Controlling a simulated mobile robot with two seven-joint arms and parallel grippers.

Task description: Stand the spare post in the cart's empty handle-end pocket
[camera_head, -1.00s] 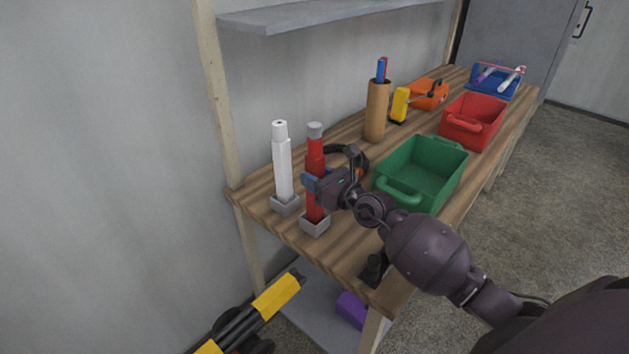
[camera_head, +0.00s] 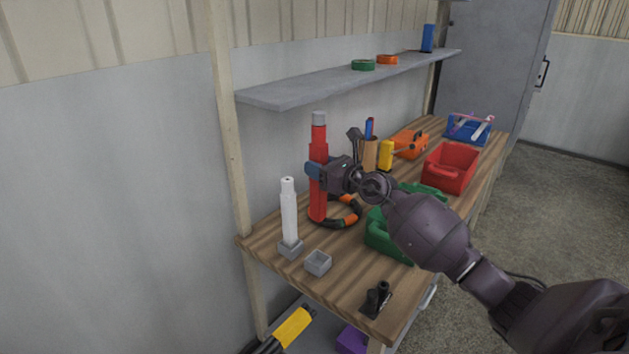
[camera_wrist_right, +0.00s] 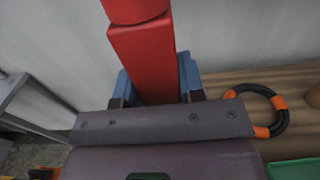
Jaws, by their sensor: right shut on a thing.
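A red post (camera_head: 319,146) with a grey cap is upright in my right gripper (camera_head: 316,171), above the bench. The gripper's blue fingers are shut on its middle; the right wrist view also shows the red post (camera_wrist_right: 147,62) between them. The grey holder (camera_head: 318,262) on the bench below is empty. A white post (camera_head: 289,212) stands in the second grey holder (camera_head: 291,248) to its left. I cannot make out the cart or its pockets for certain. My left gripper is not in view.
The wooden bench (camera_head: 340,287) holds a black-and-orange ring (camera_head: 345,216), a green bin (camera_head: 381,238), a red bin (camera_head: 451,166) and a small black fixture (camera_head: 377,298). A grey shelf (camera_head: 320,84) hangs above. A yellow-and-black bar (camera_head: 292,328) shows low at the bench's front left.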

